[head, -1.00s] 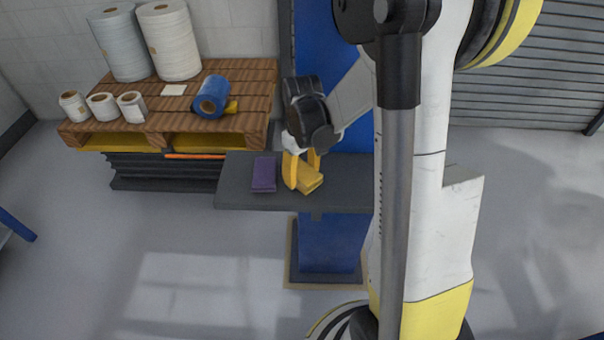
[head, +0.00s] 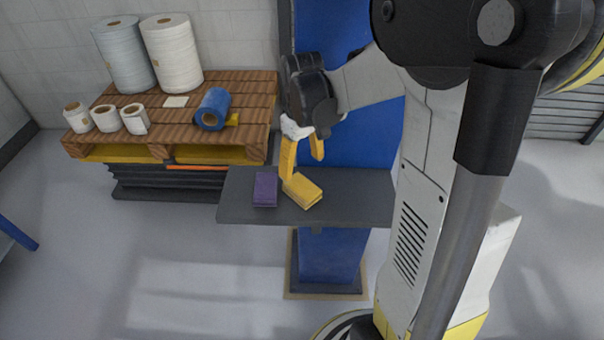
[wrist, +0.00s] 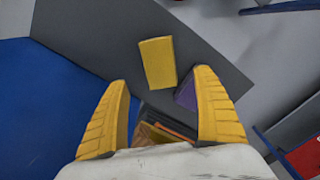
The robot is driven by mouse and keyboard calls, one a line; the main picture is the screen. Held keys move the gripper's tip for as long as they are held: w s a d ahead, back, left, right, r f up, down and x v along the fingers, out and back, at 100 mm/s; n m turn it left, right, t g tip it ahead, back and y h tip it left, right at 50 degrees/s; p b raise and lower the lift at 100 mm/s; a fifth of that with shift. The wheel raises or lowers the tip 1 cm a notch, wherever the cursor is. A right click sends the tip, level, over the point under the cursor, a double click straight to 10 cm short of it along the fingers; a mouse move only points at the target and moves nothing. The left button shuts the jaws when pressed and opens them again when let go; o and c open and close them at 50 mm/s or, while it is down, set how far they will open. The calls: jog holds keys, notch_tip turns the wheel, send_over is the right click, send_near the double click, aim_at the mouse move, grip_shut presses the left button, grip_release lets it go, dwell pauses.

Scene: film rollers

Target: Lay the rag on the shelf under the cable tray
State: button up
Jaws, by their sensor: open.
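A yellow folded cloth-like block (head: 303,191), which looks like the rag, lies flat and slightly turned on the dark grey shelf (head: 345,205). My gripper (head: 303,168) is open and empty just above it, with its yellow fingers pointing down. In the wrist view the yellow block (wrist: 157,62) lies beyond the fingertips, between their lines. A purple folded block (head: 265,190) lies flat on the shelf to the left of the yellow one, apart from it; it also shows in the wrist view (wrist: 187,95), partly behind a finger. I cannot make out a cable tray.
A blue column (head: 335,130) stands behind the shelf. A wooden pallet (head: 180,125) at the back left bears white rolls (head: 172,55) and a blue roll (head: 212,108). The shelf's right end is hidden by my arm. Open floor (head: 150,280) lies in front.

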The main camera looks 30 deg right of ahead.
jog(key=s+a+r+m+t, duration=0.2)
jog(key=s+a+r+t, duration=0.5)
jog(key=s+a+r, duration=0.3)
jog(key=shift+s+a, duration=0.8)
jog(key=shift+a, duration=0.4)
